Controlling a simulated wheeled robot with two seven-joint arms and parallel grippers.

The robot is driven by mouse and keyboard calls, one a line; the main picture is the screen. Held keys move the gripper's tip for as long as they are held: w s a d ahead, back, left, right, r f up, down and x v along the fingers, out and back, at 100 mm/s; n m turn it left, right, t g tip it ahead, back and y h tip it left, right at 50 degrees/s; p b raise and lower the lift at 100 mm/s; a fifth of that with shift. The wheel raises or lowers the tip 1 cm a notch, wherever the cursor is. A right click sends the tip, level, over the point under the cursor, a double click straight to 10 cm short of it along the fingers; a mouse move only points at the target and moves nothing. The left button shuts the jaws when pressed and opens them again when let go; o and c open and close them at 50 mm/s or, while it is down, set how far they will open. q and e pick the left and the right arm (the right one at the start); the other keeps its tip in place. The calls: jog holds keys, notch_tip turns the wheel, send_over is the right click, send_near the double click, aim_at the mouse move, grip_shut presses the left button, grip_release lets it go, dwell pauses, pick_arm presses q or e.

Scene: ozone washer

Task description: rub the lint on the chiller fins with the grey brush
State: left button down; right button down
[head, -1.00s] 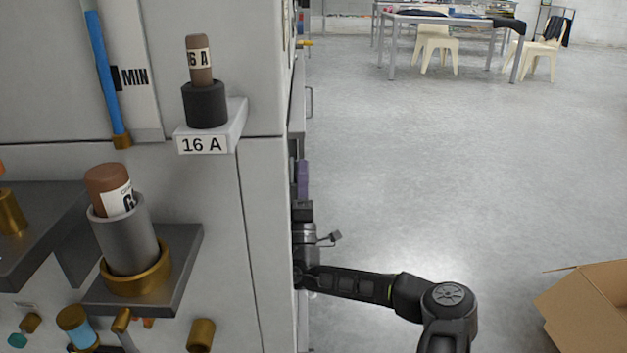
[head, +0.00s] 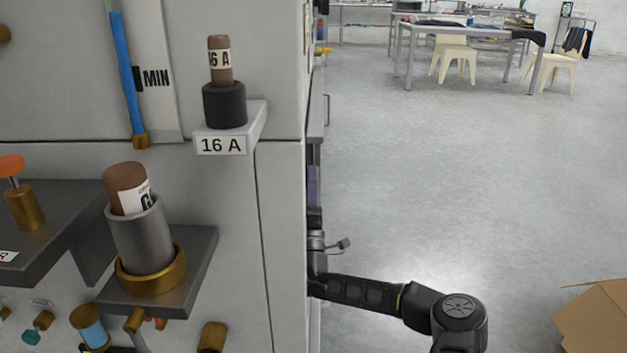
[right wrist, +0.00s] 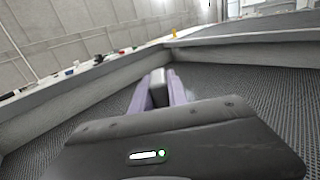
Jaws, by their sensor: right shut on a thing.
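My right gripper (head: 313,186) is partly hidden behind the right edge of the grey machine in the head view. In the right wrist view its purple fingers (right wrist: 158,94) are shut on a grey block-like thing, which I take for the grey brush (right wrist: 158,84). Dark, finely ribbed or meshed surfaces (right wrist: 245,88) lie on both sides of the fingers, likely the chiller fins. I cannot tell whether the brush touches them. I cannot make out lint. My left gripper is not in view.
The grey machine (head: 282,210) fills the left of the head view, with a 16 A fuse holder (head: 225,105) and a larger fuse (head: 145,235) sticking out. A cardboard box (head: 597,318) stands at the lower right. The floor between is clear; tables and chairs are far back.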

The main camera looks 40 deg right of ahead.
jog(key=shift+w+a, duration=0.65)
jog(key=shift+a, duration=0.2)
dwell(0.3)
jog(key=shift+w+d+p, duration=0.15)
jog(key=shift+w+d, duration=0.4)
jog(key=shift+w, duration=0.2)
jog(key=shift+w+d+p, duration=0.15)
jog(key=shift+w+d, duration=0.35)
jog(key=shift+w, duration=0.2)
jog(key=shift+w+d, duration=1.1)
jog(key=shift+w, duration=0.3)
jog(key=w+d, duration=0.2)
jog(key=shift+w+b, duration=0.35)
jog(key=shift+w, duration=0.05)
